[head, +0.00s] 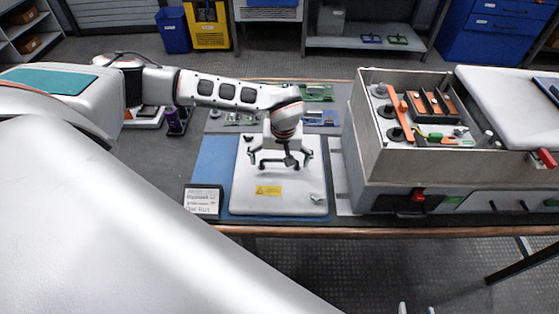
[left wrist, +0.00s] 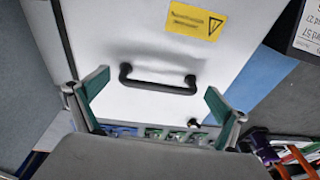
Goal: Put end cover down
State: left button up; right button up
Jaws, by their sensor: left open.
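The end cover (head: 262,205) is a pale, flat panel with rounded corners and a yellow warning label (head: 269,190). It lies flat on the blue mat (head: 213,160) on the bench. My left gripper (head: 281,162) is over the middle of the cover, pointing down, with its fingers spread. In the left wrist view the cover (left wrist: 105,30) shows a black bar handle (left wrist: 158,83). The handle lies between the open fingers (left wrist: 158,93), with a gap on each side, so they do not grip it. My right gripper is not seen.
An open grey cabinet (head: 400,160) with orange bars and black parts stands to the right of the cover. A printed card (head: 203,200) stands at the mat's front left corner. Green and blue trays (head: 318,92) with small parts lie behind the cover. The bench's front edge (head: 380,230) is close.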

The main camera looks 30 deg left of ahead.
aim_at(281, 175)
pick_arm(q)
notch_tip(281, 175, up, 12)
jog(key=s+d, duration=0.1)
jog(key=shift+s+d, duration=0.2)
jog(key=shift+d, duration=0.15)
dwell(0.5)
